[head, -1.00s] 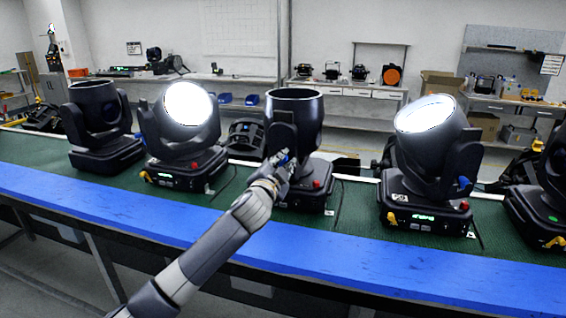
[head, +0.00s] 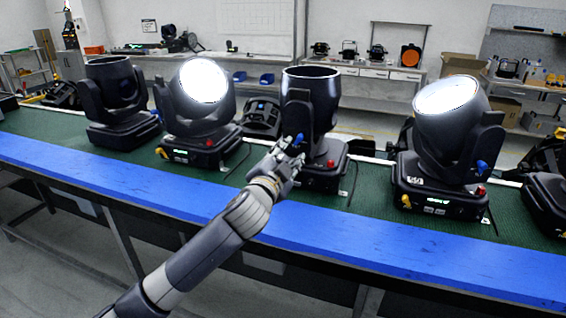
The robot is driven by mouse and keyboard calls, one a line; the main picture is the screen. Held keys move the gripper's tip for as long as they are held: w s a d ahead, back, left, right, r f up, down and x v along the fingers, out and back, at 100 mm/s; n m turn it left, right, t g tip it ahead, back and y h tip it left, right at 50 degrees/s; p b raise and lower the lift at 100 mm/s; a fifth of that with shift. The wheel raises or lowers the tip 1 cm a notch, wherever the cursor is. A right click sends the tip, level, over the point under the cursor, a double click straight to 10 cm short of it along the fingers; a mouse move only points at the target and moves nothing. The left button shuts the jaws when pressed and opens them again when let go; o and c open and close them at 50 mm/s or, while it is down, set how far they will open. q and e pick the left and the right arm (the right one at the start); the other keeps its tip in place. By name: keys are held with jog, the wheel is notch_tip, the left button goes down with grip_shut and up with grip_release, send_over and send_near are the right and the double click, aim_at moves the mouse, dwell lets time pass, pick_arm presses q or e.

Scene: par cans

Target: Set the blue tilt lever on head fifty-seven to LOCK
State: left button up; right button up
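Several black moving-head lights stand in a row on the green bench top (head: 60,123). My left arm reaches to the middle head (head: 318,105), whose barrel points straight up. My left gripper (head: 293,148) is at the blue tilt lever (head: 299,139) on the near side of this head's yoke. The fingers are small and overlap the lever, so I cannot tell whether they grip it. My gripper and wrist cover part of the base, and I read no number there. The head to the right (head: 452,125) carries a label that looks like 59 (head: 416,181). My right gripper is out of view.
A lit head (head: 197,100) stands left of the middle one, with another (head: 112,95) farther left. A red knob (head: 331,164) sits on the middle base, close to my gripper. The blue front edge (head: 340,230) of the bench runs below my forearm.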

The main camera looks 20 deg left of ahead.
pick_arm(q)
jog(key=shift+s, duration=1.9)
jog(key=shift+f, duration=0.1)
jog(key=s+f+n+g, duration=0.2)
jog(key=s+f+g, duration=0.1)
jog(key=s+f, duration=0.55)
jog(key=s+f+n+g, duration=0.2)
jog(key=s+f+g, duration=0.3)
jog(key=f, duration=0.7)
jog(key=s+f+n+g, duration=0.25)
jog(key=s+f, duration=0.45)
jog(key=s, duration=0.6)
jog(key=s+f+n+g, duration=0.2)
jog(key=s+f+g, duration=0.3)
jog(key=s, duration=0.8)
notch_tip(320, 180, down, 28)
jog(key=s, duration=0.3)
jog(key=s+a+f, duration=0.2)
jog(key=s+f, duration=0.5)
jog(key=s, duration=0.1)
jog(key=s+a+f+g, duration=0.1)
jog(key=s+f, duration=0.6)
jog(key=shift+s+a+f+m+y, duration=0.3)
jog(key=shift+s+a+f+m, duration=0.05)
jog(key=shift+s, duration=0.05)
